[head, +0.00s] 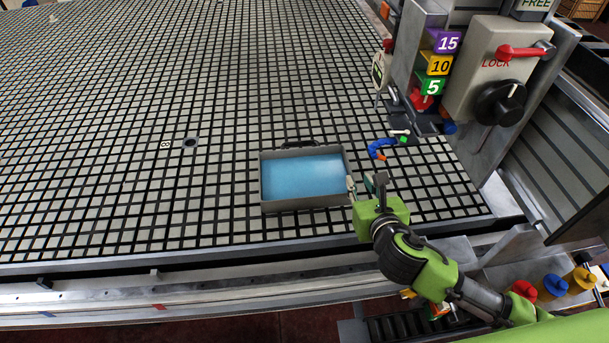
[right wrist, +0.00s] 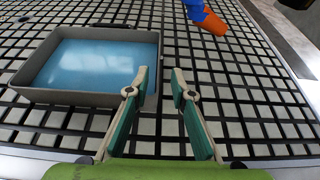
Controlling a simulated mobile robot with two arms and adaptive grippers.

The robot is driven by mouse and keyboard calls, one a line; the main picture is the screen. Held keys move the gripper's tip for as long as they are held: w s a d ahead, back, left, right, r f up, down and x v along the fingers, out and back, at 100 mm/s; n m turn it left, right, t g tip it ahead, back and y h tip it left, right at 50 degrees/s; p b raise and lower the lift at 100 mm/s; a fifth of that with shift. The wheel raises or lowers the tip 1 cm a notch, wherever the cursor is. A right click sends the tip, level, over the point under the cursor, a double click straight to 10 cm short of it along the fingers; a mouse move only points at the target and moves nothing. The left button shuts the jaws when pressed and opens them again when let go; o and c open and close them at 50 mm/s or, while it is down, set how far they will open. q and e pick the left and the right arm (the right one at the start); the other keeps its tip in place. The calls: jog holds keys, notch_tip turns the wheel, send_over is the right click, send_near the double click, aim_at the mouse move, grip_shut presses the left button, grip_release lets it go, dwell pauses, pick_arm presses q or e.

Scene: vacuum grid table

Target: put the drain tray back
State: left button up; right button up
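The drain tray is a shallow grey rectangular tray (head: 305,204) holding blue liquid. It sits on the grid table, with a dark handle (head: 300,144) at its far side. It also fills the upper left of the right wrist view (right wrist: 70,97). My right gripper (head: 364,184) is open and empty beside the tray's right wall. In the right wrist view, its fingers (right wrist: 160,82) are apart, and the left finger overlaps the tray's right corner. I cannot tell whether it touches. My left gripper is not in view.
A blue curved hose with an orange end (head: 381,149) is just right of the tray. A post with numbered blocks (head: 437,65) and a lock box (head: 497,75) stands at the right. A small hole (head: 190,143) is left of the tray.

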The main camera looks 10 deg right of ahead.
aim_at(349, 166)
jog(key=x, duration=0.5)
jog(key=shift+w+f+p, duration=0.15)
jog(key=shift+w+p, duration=0.15)
jog(key=shift+w, duration=0.25)
jog(key=x, duration=0.4)
jog(key=shift+a+f, duration=0.15)
grip_shut()
